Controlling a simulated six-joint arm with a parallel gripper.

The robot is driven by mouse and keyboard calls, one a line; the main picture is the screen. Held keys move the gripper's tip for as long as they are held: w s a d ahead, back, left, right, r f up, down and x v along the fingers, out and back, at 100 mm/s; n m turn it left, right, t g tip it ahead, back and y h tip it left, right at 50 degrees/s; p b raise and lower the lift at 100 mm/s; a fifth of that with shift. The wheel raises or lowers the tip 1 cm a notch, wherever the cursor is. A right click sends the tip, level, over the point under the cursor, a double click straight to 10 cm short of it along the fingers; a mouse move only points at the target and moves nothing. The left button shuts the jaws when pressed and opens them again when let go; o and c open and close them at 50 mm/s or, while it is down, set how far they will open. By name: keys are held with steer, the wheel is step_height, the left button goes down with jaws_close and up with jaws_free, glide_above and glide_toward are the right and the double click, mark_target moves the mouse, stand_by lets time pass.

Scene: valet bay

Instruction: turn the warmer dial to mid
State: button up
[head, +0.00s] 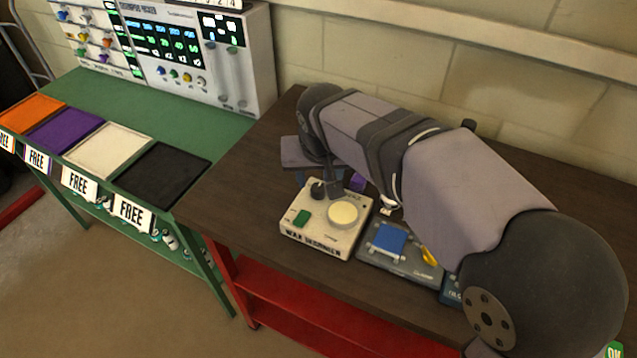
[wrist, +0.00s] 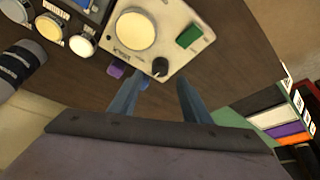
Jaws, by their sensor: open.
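The warmer is a cream box (head: 322,237) with dark lettering on its front edge, near the front of the brown bench. On it are a black dial (head: 317,190), a green switch (head: 301,218) and a round pale-yellow disc (head: 342,214). In the wrist view the dial (wrist: 160,66) sits at the box's near corner, with the green switch (wrist: 189,36) beyond it. My gripper (wrist: 160,84) is open and empty, its blue fingers apart, with the dial just beyond the gap between their tips. The dial's setting is too small to read.
A dark device with a blue pad (head: 388,239) stands right of the warmer. A small purple object (head: 357,183) is close behind it. Left is a green table (head: 185,130) with coloured trays and a control panel (head: 175,55). Bare bench (head: 240,190) lies left of the warmer.

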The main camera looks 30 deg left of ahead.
steer(key=shift+v, duration=1.25)
steer(key=d+r+m+g+h+p, duration=0.3)
steer(key=d+p, duration=0.9)
steer(key=d, duration=1.2)
steer(key=s+d+r+m+g+p, duration=0.1)
steer(key=s+d+r+m+p, duration=0.1)
steer(key=s+d+p, duration=0.6)
steer(key=s+d+m, duration=0.1)
steer(key=s+d, duration=0.3)
steer(key=d, duration=0.1)
steer(key=shift+y, duration=0.4)
steer(key=shift+c, duration=0.6)
